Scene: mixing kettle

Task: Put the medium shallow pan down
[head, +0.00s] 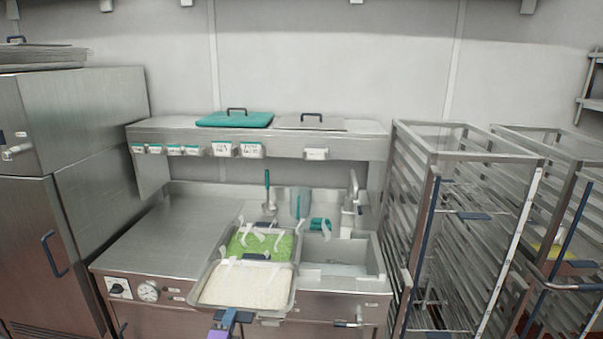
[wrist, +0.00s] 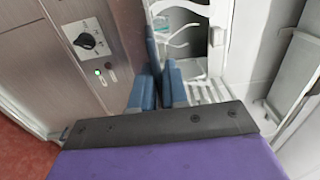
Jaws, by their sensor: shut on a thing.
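A shallow metal pan (head: 292,298) with white grainy contents is at the front of the counter, its near edge reaching out past the counter front. My gripper (head: 230,318) is at the pan's near edge, with blue fingers and a purple body. It is shut on the pan, though the grip itself is hard to make out. In the wrist view the blue fingers of my gripper (wrist: 160,88) stand close together. Whether the pan's underside rests on the counter or hangs above it is hidden.
Green contents (head: 262,243) in a metal container lie just behind the pan. A sink basin (head: 340,262) is to the right. The steel counter (head: 170,235) is bare on the left. A wire rack (head: 450,215) stands right, a steel cabinet (head: 100,190) left.

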